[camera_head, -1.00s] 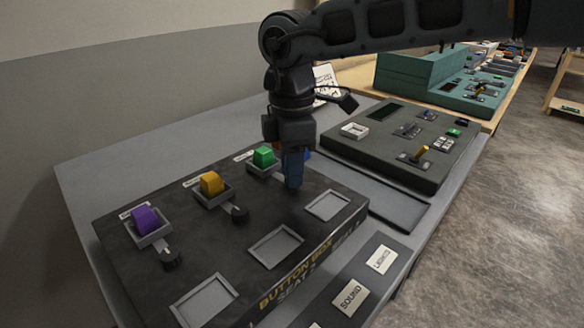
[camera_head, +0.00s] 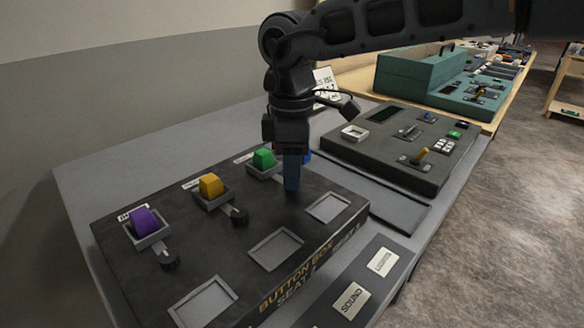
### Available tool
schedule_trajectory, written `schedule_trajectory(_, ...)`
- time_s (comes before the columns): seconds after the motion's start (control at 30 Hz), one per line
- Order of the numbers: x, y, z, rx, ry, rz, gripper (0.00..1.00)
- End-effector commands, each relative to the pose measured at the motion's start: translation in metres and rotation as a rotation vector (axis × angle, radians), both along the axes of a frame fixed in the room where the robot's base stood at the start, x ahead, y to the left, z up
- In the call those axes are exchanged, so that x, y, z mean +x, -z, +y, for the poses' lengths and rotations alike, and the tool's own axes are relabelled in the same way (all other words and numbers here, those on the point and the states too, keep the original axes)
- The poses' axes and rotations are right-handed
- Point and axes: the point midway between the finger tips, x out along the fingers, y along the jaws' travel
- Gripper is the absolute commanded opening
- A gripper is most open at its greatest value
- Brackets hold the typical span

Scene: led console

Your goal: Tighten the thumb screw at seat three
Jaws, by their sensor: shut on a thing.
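The button box (camera_head: 215,260) is a dark panel with purple (camera_head: 144,221), yellow (camera_head: 210,186) and green (camera_head: 264,158) buttons in square grey seats along its back. A black thumb screw (camera_head: 169,260) sits in front of the purple button's seat, and another (camera_head: 239,216) in front of the yellow one's. My gripper (camera_head: 292,188) points straight down in front of the green button's seat, with its fingers low at the panel. It is shut on the thumb screw there, which the fingers hide. A bit of blue (camera_head: 308,156) shows behind the gripper.
Empty square recesses (camera_head: 276,249) line the box's front half. A second dark console (camera_head: 390,160) with switches and a yellow-handled lever stands to the right. A strip with SOUND (camera_head: 350,300) and LIGHTS labels lies in front. A teal console (camera_head: 420,75) is at the back.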

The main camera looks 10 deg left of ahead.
Motion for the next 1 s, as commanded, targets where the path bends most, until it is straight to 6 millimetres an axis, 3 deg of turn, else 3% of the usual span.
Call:
schedule_trajectory(0.3, 0.001, -0.002, 0.001, 0.003, 0.000, -0.004, 0.53)
schedule_trajectory(0.57, 0.001, -0.004, 0.000, 0.001, 0.000, -0.003, 0.53)
schedule_trajectory(1.0, 0.002, -0.065, 0.000, 0.002, 0.000, -0.005, 0.53)
